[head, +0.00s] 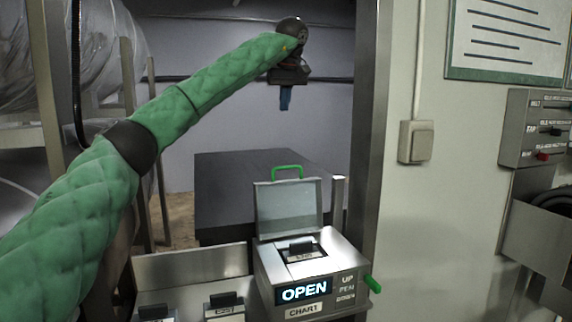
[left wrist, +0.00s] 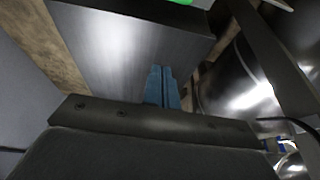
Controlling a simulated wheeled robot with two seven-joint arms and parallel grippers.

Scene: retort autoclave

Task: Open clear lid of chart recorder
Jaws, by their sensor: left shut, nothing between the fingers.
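The chart recorder (head: 314,262) is a silver box at the lower middle of the head view, with a lit "OPEN" display and a "CHART1" label. Its clear lid (head: 289,208) stands upright at the back of the box, with a green handle (head: 288,168) on its top edge. My left gripper (head: 285,103) hangs above and behind the lid, apart from it. Its blue fingers are together and empty, as the left wrist view (left wrist: 162,88) also shows. My right gripper is not in either view.
A dark block (head: 225,190) lies behind the lid. Labelled black-topped units (head: 223,305) sit left of the recorder. A switch panel (head: 537,130) is on the right wall.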

